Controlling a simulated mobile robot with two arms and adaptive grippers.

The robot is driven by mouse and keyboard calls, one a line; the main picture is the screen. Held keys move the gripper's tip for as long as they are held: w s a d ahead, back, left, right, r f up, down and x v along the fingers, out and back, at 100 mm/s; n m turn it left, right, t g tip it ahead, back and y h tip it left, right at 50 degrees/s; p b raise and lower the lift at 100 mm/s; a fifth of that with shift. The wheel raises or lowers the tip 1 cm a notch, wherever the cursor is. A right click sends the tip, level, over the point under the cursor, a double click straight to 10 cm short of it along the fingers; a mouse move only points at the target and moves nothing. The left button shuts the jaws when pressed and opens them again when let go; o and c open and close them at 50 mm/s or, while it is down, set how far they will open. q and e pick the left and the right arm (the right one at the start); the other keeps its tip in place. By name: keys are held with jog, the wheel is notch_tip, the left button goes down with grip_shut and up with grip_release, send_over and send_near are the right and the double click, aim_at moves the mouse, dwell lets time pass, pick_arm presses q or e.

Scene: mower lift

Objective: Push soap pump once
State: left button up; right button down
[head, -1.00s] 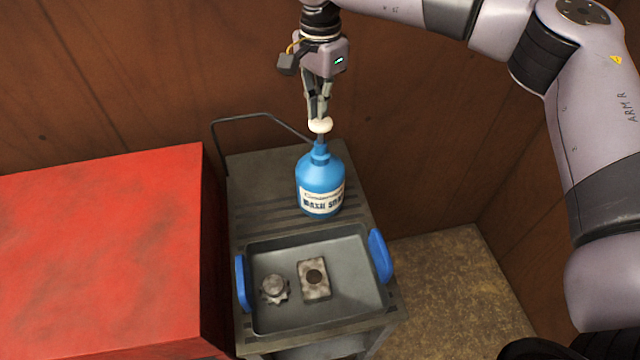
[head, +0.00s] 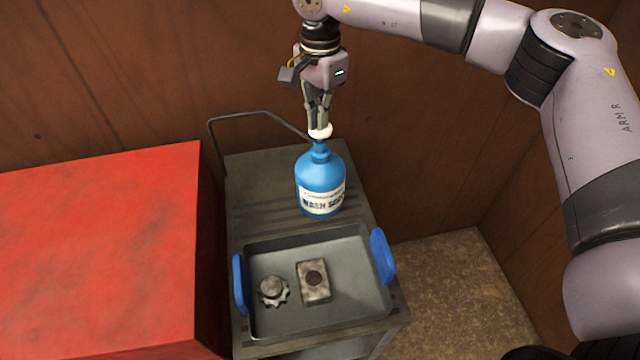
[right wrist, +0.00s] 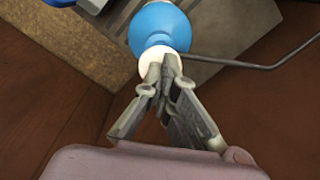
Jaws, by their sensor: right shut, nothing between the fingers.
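The blue soap bottle (head: 320,180) stands upright on the grey cart behind the tray, its label facing me. Its white pump head (head: 320,131) sits low, close above the blue neck. My right gripper (head: 319,122) is shut and empty, pointing down, with its fingertips on or right at the top of the pump head. In the right wrist view the shut fingertips (right wrist: 163,62) overlap the white pump head (right wrist: 150,68), with the blue bottle (right wrist: 160,28) beyond; the fingers hide part of the head. My left gripper is not in view.
The grey cart (head: 245,180) carries a tray (head: 350,255) with blue handles, holding a gear (head: 273,291) and a metal block (head: 314,282). A red box (head: 100,250) stands at the left. A wooden wall (head: 430,140) is behind.

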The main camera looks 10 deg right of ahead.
jog(key=shift+f+b, duration=0.3)
jog(key=shift+f, duration=0.3)
jog(key=shift+r, duration=0.1)
jog(key=shift+r+p, duration=1.65)
jog(key=shift+r, duration=1.05)
notch_tip(320, 180, up, 6)
jog(key=p, duration=0.3)
jog(key=shift+p, duration=0.4)
